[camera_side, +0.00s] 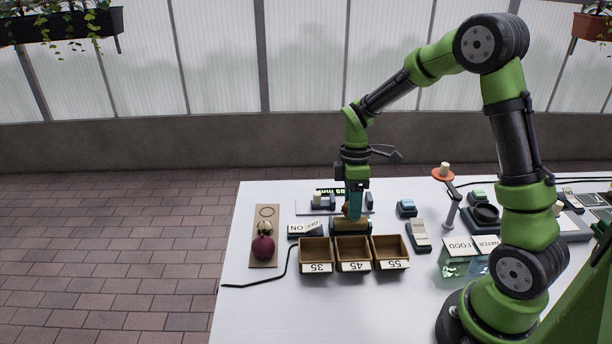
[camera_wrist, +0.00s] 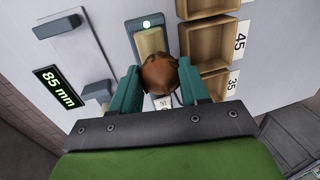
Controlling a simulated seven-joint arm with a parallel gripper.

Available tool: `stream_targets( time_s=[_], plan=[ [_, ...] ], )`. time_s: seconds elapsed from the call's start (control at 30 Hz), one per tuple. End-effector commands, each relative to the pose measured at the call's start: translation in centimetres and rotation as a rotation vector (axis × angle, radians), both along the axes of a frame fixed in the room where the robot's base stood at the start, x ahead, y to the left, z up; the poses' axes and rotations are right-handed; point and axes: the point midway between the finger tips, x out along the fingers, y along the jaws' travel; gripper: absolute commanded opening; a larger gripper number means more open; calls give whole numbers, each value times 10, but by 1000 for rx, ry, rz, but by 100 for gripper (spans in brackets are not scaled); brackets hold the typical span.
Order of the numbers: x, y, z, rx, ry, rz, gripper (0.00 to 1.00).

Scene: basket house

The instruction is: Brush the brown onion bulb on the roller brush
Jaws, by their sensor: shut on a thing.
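The brown onion bulb (camera_wrist: 160,75) is between the two teal fingers of my gripper (camera_wrist: 158,92) in the wrist view. In the side view my gripper (camera_side: 353,207) points down behind the wooden bins, and its fingers mostly hide the bulb. The roller brush (camera_wrist: 150,42) is a tan roller in a dark housing with a lit lamp at one end. It also shows in the side view (camera_side: 350,228), right below my gripper. The bulb is over or at the near end of the roller; I cannot tell whether they touch.
Three open wooden bins labelled 35 (camera_side: 316,252), 45 (camera_side: 353,254) and 55 (camera_side: 390,252) stand in front of the brush. An ON switch (camera_side: 305,229) lies left of it. A gauge reads 85 mm (camera_wrist: 58,88). A board (camera_side: 266,212) at left holds a red onion (camera_side: 263,247) and a pale bulb (camera_side: 265,228).

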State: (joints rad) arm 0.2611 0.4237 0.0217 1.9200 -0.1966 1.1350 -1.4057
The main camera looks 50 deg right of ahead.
Motion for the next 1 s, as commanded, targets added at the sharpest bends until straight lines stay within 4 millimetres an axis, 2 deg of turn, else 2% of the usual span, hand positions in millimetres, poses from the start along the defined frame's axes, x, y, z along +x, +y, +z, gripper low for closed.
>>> stream_targets(
  time_s=[1.0],
  plan=[
    [2, 2, -8, 0, 0, 1, 16]
  ],
)
